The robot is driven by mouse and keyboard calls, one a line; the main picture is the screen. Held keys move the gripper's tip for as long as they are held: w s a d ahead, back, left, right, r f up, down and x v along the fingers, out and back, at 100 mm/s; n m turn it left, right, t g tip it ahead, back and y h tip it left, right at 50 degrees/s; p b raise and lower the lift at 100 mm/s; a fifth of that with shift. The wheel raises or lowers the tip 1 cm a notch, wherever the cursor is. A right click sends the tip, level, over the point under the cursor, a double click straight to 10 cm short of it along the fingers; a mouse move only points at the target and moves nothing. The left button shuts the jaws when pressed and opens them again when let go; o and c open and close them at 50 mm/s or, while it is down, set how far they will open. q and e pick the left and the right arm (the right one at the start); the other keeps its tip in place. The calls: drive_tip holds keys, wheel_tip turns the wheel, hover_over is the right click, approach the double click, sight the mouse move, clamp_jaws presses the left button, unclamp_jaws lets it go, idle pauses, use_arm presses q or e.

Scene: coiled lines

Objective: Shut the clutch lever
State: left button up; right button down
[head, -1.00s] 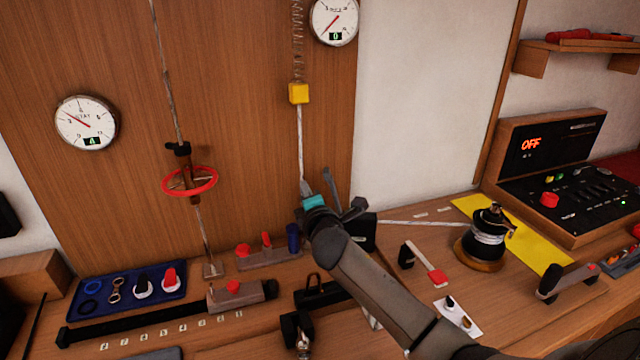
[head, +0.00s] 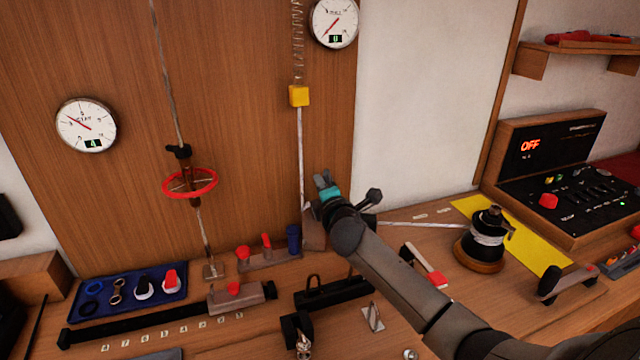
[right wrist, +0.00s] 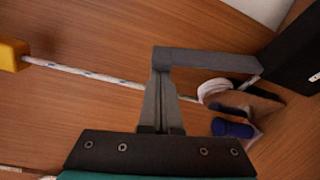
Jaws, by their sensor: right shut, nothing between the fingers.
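The clutch lever (right wrist: 215,62) shows in the right wrist view as a flat grey bar reaching left from the black clutch body (right wrist: 298,50). Its free end is at my fingertips; whether they touch it I cannot tell. My right gripper (right wrist: 160,62) is shut with nothing between its fingers. In the head view my right gripper (head: 320,181) is up near the wooden panel, just right of the rope (head: 300,140). There my arm hides the lever and most of the clutch. My left gripper is out of view.
The rope runs down from a yellow block (head: 299,96) to a wooden sheave block (head: 312,232). A line leads right to the winch (head: 487,238). A red-ended handle (head: 428,266) lies right of my arm. Rails and a blue tray (head: 100,295) fill the bench's left.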

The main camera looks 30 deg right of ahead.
drive_tip(key=shift+s+d+r+m+t+b, duration=0.2)
drive_tip(key=shift+s+d+m+t+b, duration=0.2)
drive_tip(key=shift+s+d+m+b, duration=0.3)
drive_tip(key=s+d+f+m+h+b, duration=0.3)
drive_tip(key=s+d+m+b, duration=0.1)
drive_tip(key=m, duration=0.5)
drive_tip(key=s+d+f+m+t+h+b, duration=0.1)
drive_tip(key=s+d+f+m+h+b, duration=0.2)
drive_tip(key=m, duration=0.7)
drive_tip(key=shift+s+d+f+m+b, duration=0.3)
drive_tip(key=shift+s+d+b, duration=0.15)
drive_tip(key=shift+d+b, duration=1.15)
drive_tip(key=shift+d+p, duration=0.3)
drive_tip(key=shift+r, duration=0.1)
